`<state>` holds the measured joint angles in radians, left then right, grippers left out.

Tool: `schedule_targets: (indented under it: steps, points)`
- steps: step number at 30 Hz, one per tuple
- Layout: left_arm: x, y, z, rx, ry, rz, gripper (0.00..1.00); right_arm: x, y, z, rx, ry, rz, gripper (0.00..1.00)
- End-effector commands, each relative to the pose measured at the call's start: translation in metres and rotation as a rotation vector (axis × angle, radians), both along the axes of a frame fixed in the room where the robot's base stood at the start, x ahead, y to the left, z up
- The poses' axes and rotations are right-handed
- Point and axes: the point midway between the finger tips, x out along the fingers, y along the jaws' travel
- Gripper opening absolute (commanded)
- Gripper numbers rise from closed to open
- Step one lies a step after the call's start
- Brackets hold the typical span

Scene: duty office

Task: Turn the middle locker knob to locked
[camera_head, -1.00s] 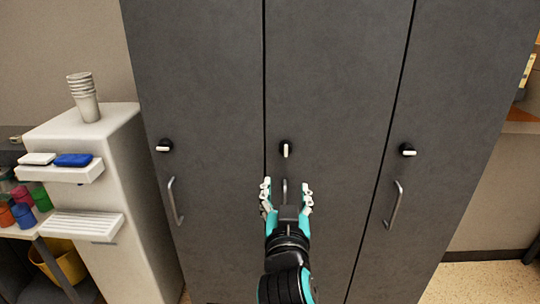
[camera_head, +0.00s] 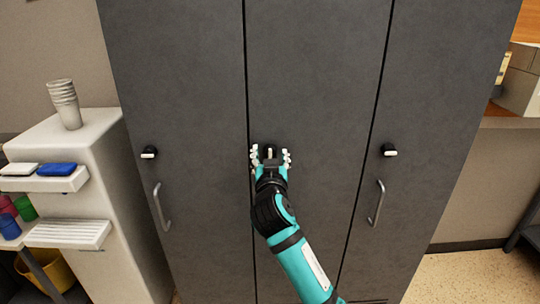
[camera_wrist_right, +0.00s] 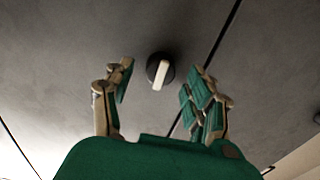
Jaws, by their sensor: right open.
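The middle locker knob is a black disc with a white bar handle. In the right wrist view the knob (camera_wrist_right: 160,71) sits ahead, between and just beyond my open fingers, with its bar close to upright in the picture. In the head view the knob (camera_head: 269,152) shows between the fingertips of my right gripper (camera_head: 270,156), partly covered by it. My left gripper is not in view.
The left locker knob (camera_head: 149,153) and right locker knob (camera_head: 389,150) have level white bars. Handles (camera_head: 162,206) and (camera_head: 377,203) stick out below them. A white cabinet (camera_head: 110,140) with stacked cups (camera_head: 65,104) stands at the left.

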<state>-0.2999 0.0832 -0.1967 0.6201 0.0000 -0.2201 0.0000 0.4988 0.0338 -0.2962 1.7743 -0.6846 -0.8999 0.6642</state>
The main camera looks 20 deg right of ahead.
Motion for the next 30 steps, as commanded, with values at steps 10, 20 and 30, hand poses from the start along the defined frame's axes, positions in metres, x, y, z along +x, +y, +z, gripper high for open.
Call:
schedule_targets:
  steps: [10,20,30]
  points:
    - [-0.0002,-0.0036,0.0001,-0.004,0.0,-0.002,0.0,0.0011,-0.0003,-0.0002,0.0,0.0,0.0,0.46]
    - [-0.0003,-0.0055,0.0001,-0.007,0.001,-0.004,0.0,0.0009,-0.0002,-0.0002,0.0,0.001,0.0,0.02]
    - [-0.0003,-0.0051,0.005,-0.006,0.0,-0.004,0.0,0.0009,-0.0001,0.0004,-0.045,0.015,-0.001,0.01]
